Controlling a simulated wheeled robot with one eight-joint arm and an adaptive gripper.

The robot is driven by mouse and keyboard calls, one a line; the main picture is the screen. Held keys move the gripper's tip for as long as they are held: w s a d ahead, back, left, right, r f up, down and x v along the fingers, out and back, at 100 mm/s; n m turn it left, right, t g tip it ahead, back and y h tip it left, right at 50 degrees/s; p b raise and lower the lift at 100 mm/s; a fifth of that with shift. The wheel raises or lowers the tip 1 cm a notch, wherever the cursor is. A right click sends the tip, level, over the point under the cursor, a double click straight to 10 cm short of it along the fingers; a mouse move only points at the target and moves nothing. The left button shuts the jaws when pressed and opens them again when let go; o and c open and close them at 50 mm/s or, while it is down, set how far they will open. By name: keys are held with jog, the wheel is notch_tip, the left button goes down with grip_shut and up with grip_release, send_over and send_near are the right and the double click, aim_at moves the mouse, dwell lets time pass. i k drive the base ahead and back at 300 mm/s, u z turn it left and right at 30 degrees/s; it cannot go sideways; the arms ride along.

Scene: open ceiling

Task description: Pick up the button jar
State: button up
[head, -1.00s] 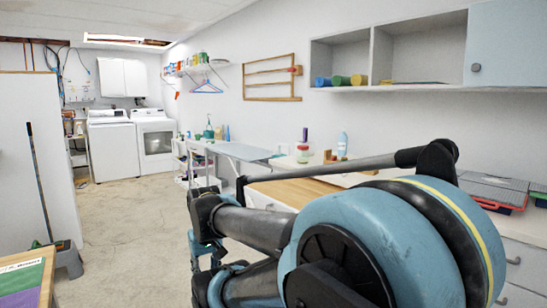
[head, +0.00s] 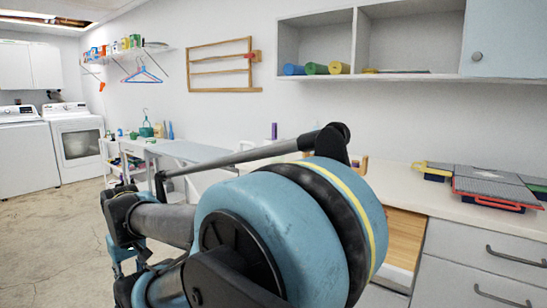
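I cannot make out a button jar for certain. A slim purple object (head: 274,131) stands up behind my arm, near the wall end of the worktop. My arm hides what is below it. My arm fills the lower middle of the head view, with its large blue joint in front. I cannot pick out my gripper's fingers in this view.
A pale counter (head: 405,178) with drawers runs along the right. A red-edged grey case (head: 495,187) and a yellow-handled case (head: 437,170) lie on it. An open wall shelf (head: 395,76) holds coloured rolls. A white washer and dryer (head: 75,143) stand far left. The left floor is clear.

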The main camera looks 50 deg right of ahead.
aim_at(281, 158)
jog(key=z, duration=0.5)
jog(key=i, duration=1)
jog(key=z, duration=0.75)
jog(key=k, duration=0.15)
jog(key=u, duration=0.2)
